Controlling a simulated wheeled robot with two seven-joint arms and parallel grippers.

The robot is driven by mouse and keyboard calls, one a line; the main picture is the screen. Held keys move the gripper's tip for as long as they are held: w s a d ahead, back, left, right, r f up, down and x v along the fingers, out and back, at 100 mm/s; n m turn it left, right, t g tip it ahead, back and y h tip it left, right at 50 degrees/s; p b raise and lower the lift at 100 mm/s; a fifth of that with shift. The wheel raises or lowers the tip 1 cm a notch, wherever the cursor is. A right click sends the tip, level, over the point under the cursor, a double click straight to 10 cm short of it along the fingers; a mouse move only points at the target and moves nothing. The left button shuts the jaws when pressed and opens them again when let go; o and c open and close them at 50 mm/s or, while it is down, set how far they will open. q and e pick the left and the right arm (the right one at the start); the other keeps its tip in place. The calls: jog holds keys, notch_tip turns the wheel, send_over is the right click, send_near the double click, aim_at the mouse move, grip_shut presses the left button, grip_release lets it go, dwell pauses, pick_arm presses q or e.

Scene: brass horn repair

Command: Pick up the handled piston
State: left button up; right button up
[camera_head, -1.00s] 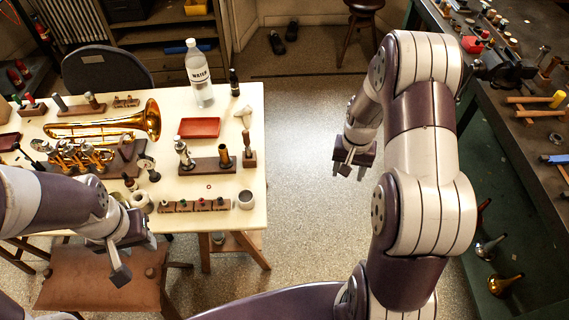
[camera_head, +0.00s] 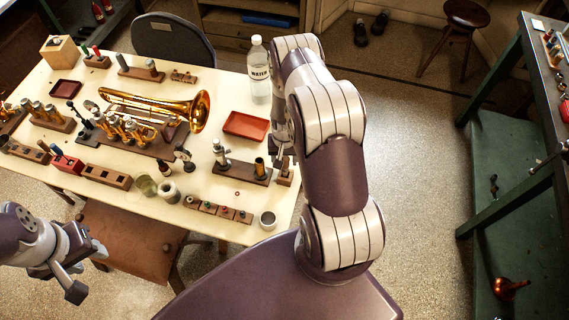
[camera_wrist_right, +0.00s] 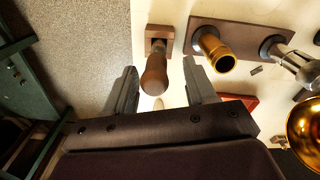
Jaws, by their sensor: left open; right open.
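A brown wooden handle (camera_wrist_right: 154,74), which I take for the handled piston, stands in a small wooden block (camera_wrist_right: 158,34) in the right wrist view. In the head view the block (camera_head: 284,178) sits at the table's right edge, and my arm mostly hides the handle. My right gripper (camera_wrist_right: 159,66) is open, with the handle between its fingers in the picture; I see no contact. It also shows in the head view (camera_head: 283,150), partly hidden by my arm. My left gripper (camera_head: 88,272) is open and empty, in front of the table at left.
A dark board (camera_head: 240,174) with a silver part and a brass tube (camera_wrist_right: 214,48) stands beside the handle. A red tray (camera_head: 246,126), a water bottle (camera_head: 259,72) and a brass horn (camera_head: 160,108) are on the table (camera_head: 218,92).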

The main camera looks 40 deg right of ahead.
jog(key=shift+w+d+f, duration=0.2)
jog(key=shift+d+f, duration=0.05)
jog(key=shift+d, duration=0.1)
jog(key=c, duration=0.6)
jog(key=shift+s+r, duration=0.1)
jog(key=shift+s, duration=0.05)
grip_shut()
jog(key=shift+a+r, duration=0.1)
jog(key=shift+a, duration=0.1)
pick_arm(q)
jog(key=shift+d, duration=0.25)
jog(key=shift+w+d, duration=0.1)
jog(key=shift+w, duration=0.05)
pick_arm(e)
jog(key=shift+d, duration=0.1)
